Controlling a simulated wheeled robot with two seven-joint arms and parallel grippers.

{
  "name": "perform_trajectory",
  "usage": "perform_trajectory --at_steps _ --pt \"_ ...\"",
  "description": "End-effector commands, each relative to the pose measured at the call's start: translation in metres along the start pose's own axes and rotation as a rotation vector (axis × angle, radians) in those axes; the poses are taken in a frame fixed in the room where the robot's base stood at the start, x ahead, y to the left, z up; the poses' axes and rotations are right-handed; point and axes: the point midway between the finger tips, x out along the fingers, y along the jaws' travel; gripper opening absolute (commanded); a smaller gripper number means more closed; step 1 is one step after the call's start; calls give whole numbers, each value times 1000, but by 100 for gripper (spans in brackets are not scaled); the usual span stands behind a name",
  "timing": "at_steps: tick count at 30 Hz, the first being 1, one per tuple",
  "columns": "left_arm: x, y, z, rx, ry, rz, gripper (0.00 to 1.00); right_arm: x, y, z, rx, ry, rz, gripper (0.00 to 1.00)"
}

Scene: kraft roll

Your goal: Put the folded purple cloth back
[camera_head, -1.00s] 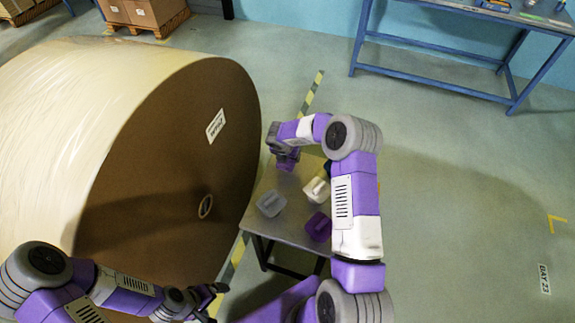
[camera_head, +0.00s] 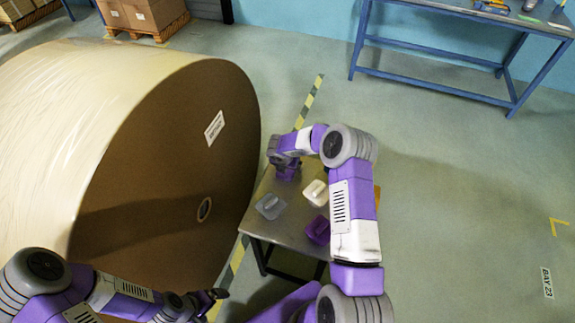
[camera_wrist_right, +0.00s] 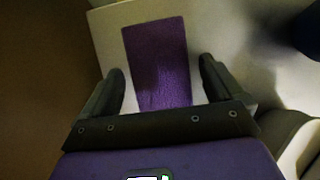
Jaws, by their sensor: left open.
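In the right wrist view the folded purple cloth (camera_wrist_right: 158,62) lies flat on the pale table top. My right gripper (camera_wrist_right: 162,72) is open over it, one finger on each side, with gaps between the cloth and both fingers. In the head view my right gripper (camera_head: 286,172) is low over the far left part of the small table (camera_head: 285,232) and largely hides the cloth. My left gripper (camera_head: 218,295) is open and empty at the lower left, in front of the big roll and apart from the table.
The huge kraft roll (camera_head: 165,170) is close to the table's left. The floor on the right is clear up to a blue bench (camera_head: 440,88).

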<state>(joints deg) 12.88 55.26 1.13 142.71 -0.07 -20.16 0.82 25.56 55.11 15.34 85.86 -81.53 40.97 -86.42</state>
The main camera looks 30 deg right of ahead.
Motion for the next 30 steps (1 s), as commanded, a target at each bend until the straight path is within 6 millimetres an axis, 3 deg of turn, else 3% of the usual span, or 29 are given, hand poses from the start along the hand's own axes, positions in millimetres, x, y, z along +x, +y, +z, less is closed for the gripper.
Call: perform_trajectory --at_steps 10,24,30 --pt "-4 2 0 0 0 0 100 -10 1 2 -1 -2 2 94" --pt "-26 10 1 0 0 0 100 -103 0 2 -1 -2 1 94" --pt "-29 11 1 0 0 0 100 -120 0 1 -1 0 0 94"
